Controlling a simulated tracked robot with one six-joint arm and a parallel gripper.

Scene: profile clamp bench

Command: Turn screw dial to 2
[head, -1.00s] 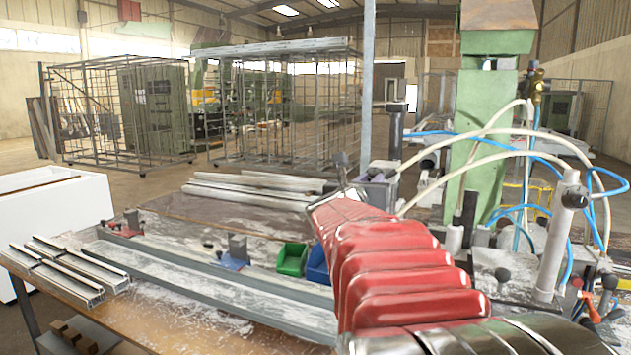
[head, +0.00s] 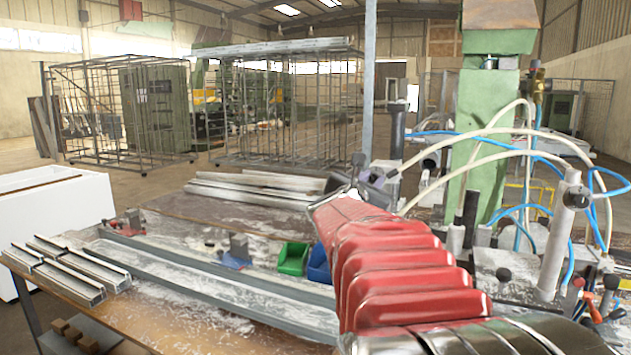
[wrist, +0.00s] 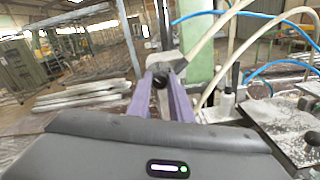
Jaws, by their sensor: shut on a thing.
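In the wrist view, a small dark round knob (wrist: 160,80), which looks like the screw dial, sits between the two purple fingers of my gripper (wrist: 161,88). The fingers are closed on it from both sides. A grey metal block (wrist: 166,62) stands just behind the knob. No numbers or dial marks can be read. In the head view, my gripper (head: 372,184) is at the far end of my red-sleeved arm, over the back of the bench. The knob is too small or hidden to make out there.
A green machine column (head: 485,140) with white and blue hoses stands right of my gripper. A grey upright post (head: 369,90) rises behind it. Green (head: 293,258) and blue (head: 318,264) bins and aluminium profiles (head: 70,270) lie on the bench to the left.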

